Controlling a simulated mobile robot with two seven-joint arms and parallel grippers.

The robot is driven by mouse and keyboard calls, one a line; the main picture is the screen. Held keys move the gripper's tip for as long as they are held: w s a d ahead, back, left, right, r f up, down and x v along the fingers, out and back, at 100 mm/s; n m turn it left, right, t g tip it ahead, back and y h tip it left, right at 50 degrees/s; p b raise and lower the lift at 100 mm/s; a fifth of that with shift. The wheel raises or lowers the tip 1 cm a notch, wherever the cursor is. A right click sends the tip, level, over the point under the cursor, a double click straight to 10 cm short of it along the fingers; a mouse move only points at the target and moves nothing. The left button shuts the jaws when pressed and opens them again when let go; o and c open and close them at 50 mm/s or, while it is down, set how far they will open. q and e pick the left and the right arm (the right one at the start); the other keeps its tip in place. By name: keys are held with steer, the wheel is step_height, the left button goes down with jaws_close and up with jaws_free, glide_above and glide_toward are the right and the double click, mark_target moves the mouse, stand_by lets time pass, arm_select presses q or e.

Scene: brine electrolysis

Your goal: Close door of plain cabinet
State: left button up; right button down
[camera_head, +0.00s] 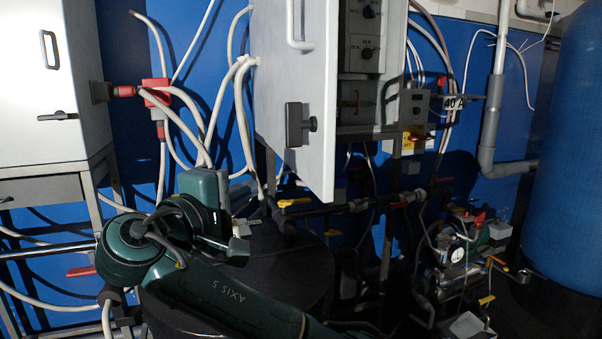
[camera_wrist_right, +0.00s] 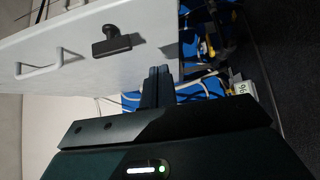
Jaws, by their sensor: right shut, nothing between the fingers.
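The plain cabinet (camera_head: 374,100) is a light grey box at the top middle of the head view. Its door (camera_head: 275,75) stands wide open, with its outer face, pull handle (camera_head: 298,28) and dark latch (camera_head: 294,124) showing. My right gripper (camera_head: 240,200) is left of and below the door in the head view. In the right wrist view its dark fingers (camera_wrist_right: 157,88) are together, empty, beside the lower corner of the door (camera_wrist_right: 85,42). I cannot tell whether they touch it. My left gripper is not in view.
A white cabinet (camera_head: 50,90) stands at the left. Hoses and a red fitting (camera_head: 157,108) hang on the blue wall. A dark tank (camera_head: 290,262) lies below the door. Pipes and valves fill the lower right, beside a large blue tank (camera_head: 570,160).

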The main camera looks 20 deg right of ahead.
steer(key=p, duration=0.1)
glide_toward(309, 167)
steer(key=w, duration=0.4)
steer(key=shift+d+r+p, duration=0.1)
steer(key=shift+d+p, duration=0.35)
steer(key=shift+d, duration=1.65)
